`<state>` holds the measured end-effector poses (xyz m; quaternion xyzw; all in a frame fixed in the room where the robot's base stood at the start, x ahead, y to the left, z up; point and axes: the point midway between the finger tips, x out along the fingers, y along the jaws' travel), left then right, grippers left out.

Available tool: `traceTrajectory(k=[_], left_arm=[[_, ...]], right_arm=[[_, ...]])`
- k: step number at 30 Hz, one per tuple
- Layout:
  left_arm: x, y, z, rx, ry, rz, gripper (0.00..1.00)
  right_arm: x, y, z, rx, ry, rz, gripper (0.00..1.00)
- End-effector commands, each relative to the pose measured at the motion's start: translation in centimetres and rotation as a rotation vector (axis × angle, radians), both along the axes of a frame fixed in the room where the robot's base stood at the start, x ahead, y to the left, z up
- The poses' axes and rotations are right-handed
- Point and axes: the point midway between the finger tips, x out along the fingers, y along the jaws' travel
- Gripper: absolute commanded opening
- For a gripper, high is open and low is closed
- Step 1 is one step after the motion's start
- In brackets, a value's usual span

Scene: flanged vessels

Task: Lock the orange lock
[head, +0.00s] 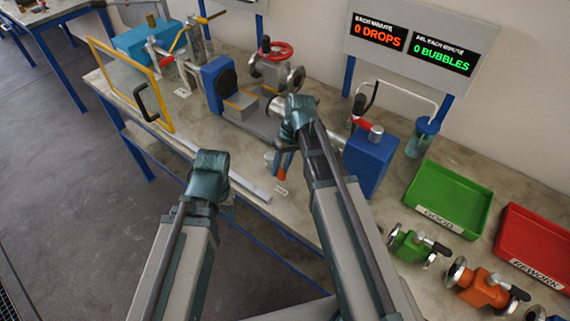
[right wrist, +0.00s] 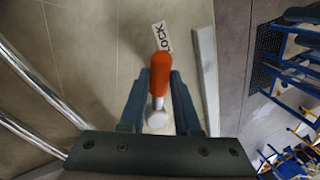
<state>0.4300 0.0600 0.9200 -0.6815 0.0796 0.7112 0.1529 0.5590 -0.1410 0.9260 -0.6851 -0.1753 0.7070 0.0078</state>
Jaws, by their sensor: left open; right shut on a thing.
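The orange lock shows in the right wrist view as an orange handle (right wrist: 160,72) on a pale metal stem, beside a white label reading LOCK (right wrist: 162,36). My right gripper (right wrist: 159,88) is shut on this handle, one finger on each side. In the head view the orange handle (head: 288,166) shows just below my right wrist, near the bench front, partly hidden by my arm. My left gripper (head: 207,172) hangs apart, in front of the bench over the floor. It is open, its fingers mostly hidden by its own wrist.
Green (head: 450,197) and red (head: 535,245) trays and flanged vessels lie further right. Signs read 0 DROPS and 0 BUBBLES.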

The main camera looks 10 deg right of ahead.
Motion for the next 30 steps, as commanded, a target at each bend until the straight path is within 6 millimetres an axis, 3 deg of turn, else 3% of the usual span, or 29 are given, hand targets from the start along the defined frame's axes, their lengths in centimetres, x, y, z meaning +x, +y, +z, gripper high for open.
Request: traceTrajectory(k=[18,30], left_arm=[[0.0,0.0,0.0,0.000,0.000,0.000,0.61],[0.0,0.0,0.0,0.000,0.000,0.000,0.61]], right_arm=[[-0.3,3.8,0.0,0.000,0.000,-0.553,0.00],[0.2,5.1,0.0,0.000,0.001,-0.764,0.00]])
